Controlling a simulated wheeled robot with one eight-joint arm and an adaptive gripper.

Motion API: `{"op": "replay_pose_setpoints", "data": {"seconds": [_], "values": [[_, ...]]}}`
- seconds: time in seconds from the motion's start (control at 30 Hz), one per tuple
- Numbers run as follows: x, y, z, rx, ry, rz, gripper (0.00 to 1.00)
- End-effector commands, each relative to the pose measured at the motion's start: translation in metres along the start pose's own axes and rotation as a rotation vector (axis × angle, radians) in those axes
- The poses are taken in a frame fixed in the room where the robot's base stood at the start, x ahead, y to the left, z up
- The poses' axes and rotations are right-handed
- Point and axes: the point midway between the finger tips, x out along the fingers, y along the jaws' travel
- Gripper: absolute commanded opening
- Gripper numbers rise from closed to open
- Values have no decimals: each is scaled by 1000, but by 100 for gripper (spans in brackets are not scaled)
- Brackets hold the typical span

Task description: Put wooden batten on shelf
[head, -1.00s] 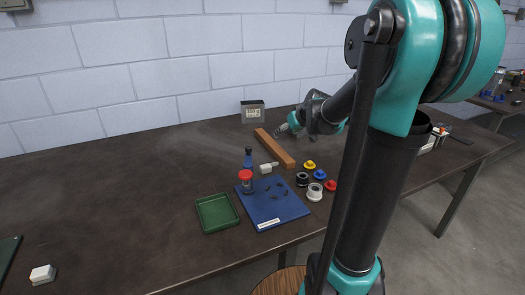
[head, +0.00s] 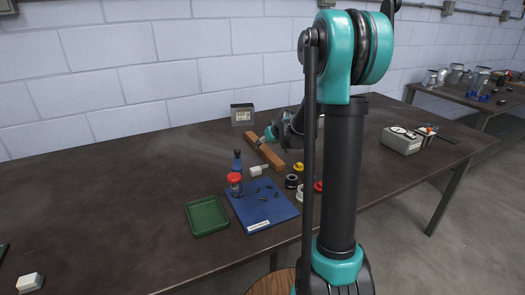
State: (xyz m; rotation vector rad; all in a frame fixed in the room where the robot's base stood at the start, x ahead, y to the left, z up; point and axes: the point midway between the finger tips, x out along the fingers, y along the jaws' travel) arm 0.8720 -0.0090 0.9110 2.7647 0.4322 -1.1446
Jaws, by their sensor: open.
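The wooden batten (head: 263,150) is a brown bar lying on the dark workbench (head: 110,205), slanting from upper left to lower right. My gripper (head: 265,138) is open at the batten's right side, close to its middle. I cannot tell whether the fingers touch the batten. My forearm hides part of the gripper and of the bench behind it. I cannot make out a shelf in this view.
A grey box (head: 242,114) stands behind the batten. In front lie a blue mat (head: 262,212), a red-capped jar (head: 235,184), a blue bottle (head: 237,161) and a green tray (head: 206,215). A grey device (head: 402,141) sits at right. The bench's left side is largely clear.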

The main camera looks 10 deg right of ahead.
Motion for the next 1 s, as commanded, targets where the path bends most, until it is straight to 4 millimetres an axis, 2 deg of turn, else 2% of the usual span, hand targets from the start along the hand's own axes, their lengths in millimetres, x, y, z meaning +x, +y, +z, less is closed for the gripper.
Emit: {"op": "replay_pose_setpoints", "data": {"seconds": [0.23, 0.6, 0.9, 1.0], "values": [[13, 0, 0, 0, 0, 0, 60], [54, 2, -1, -1, -1, 0, 60], [57, 2, -1, 0, -1, 0, 60], [57, 2, -1, 0, -1, 0, 49]]}}
